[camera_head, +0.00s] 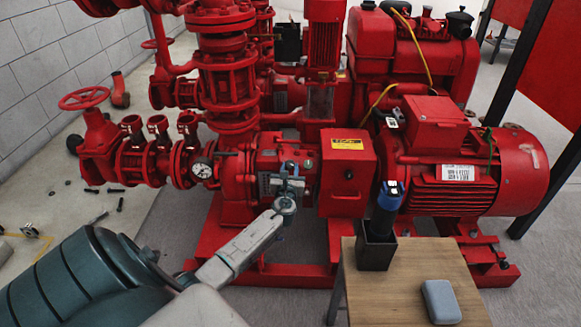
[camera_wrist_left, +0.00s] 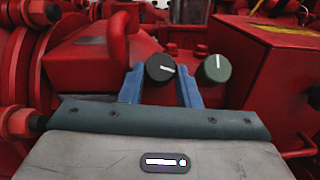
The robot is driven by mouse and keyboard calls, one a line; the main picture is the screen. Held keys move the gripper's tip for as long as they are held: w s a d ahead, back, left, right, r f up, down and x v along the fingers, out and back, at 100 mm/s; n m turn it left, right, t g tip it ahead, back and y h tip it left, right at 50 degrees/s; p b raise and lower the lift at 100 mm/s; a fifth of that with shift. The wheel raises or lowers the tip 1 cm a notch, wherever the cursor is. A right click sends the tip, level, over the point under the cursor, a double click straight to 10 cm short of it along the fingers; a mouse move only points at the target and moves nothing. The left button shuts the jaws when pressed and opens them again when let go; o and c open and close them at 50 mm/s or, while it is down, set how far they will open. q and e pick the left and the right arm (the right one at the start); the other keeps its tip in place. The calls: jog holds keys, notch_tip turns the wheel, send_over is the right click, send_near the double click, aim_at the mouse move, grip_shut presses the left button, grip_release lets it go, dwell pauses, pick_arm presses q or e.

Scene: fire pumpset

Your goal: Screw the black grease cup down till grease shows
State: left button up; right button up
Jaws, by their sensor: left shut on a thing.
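The black grease cup (camera_wrist_left: 160,68), a round cap with a white line pointing to the right, sits between the two blue fingers of my left gripper (camera_wrist_left: 160,85) in the left wrist view. The fingers are shut on it. A dark green cap (camera_wrist_left: 216,68) with an upright white line stands just right of it, outside the fingers. In the head view my left gripper (camera_head: 287,187) is at the front of the red pump housing, left of a red box with a yellow label. The cup is too small to make out there. No grease can be made out around the cup.
A wooden table (camera_head: 400,285) at the front right holds a black holder (camera_head: 375,248) with a blue-and-black tool (camera_head: 387,208), and a grey case (camera_head: 440,301). The red motor (camera_head: 465,175) stands behind. A pressure gauge (camera_head: 202,169) is left of my gripper.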

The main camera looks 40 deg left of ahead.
pick_arm(q)
jog(key=shift+s+a+m+t+h+p, duration=0.15)
jog(key=shift+m+t+h+p, duration=0.35)
jog(key=shift+m+h, duration=0.9)
jog(key=shift+f+m, duration=0.1)
jog(key=shift+m, duration=0.4)
jog(key=o, duration=0.7)
jog(key=shift+s, duration=0.1)
jog(key=shift+s+d, duration=0.2)
jog(key=shift+s, duration=0.05)
jog(key=p+v, duration=0.2)
jog(key=v, duration=0.8)
jog(key=shift+f+p, duration=0.15)
jog(key=shift+p, duration=0.15)
